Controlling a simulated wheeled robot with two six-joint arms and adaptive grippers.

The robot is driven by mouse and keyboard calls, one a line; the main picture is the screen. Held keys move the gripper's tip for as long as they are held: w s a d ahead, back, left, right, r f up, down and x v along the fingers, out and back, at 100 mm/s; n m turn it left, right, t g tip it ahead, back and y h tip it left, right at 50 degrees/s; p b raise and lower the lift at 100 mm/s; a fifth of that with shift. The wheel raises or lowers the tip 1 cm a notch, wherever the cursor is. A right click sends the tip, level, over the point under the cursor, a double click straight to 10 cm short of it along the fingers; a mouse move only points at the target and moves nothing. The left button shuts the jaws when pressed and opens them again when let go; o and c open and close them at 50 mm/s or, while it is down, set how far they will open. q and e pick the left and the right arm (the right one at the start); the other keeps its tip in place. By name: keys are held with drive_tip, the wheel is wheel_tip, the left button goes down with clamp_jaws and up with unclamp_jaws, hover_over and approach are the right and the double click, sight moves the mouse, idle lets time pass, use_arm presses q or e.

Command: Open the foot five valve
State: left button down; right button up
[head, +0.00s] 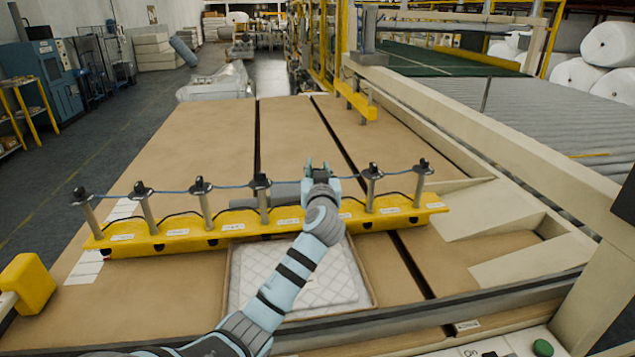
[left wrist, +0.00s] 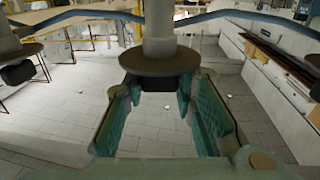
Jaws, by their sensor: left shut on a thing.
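A yellow bar (head: 190,241) lies across the brown table and carries a row of upright grey posts with black valves on top, linked by a thin blue hose. My left gripper (head: 320,172) is at the post right of the valve (head: 260,182), where the foot five valve stands, and mostly covers it in the head view. In the left wrist view, the foot five valve (left wrist: 160,62) shows as a dark round disc on a grey stem, with a black block under it between the teal-lined jaws. My left gripper (left wrist: 160,115) is shut on it. How far the valve is turned cannot be told.
Neighbouring valves (head: 200,186) and (head: 372,172) stand close on both sides, joined by the hose. A white quilted pad (head: 300,285) lies in a shallow tray under my left arm. A yellow box (head: 28,283) is at the left edge.

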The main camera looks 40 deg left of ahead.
use_arm(q)
drive_tip(key=shift+f+n+g+y+b, duration=0.15)
drive_tip(key=shift+n+g+y+b, duration=0.65)
drive_tip(key=shift+g+b, duration=0.25)
drive_tip(key=c, duration=1.3)
unclamp_jaws()
drive_tip(key=shift+d, duration=0.1)
drive_tip(key=shift+s, duration=0.1)
drive_tip(key=v, duration=1.2)
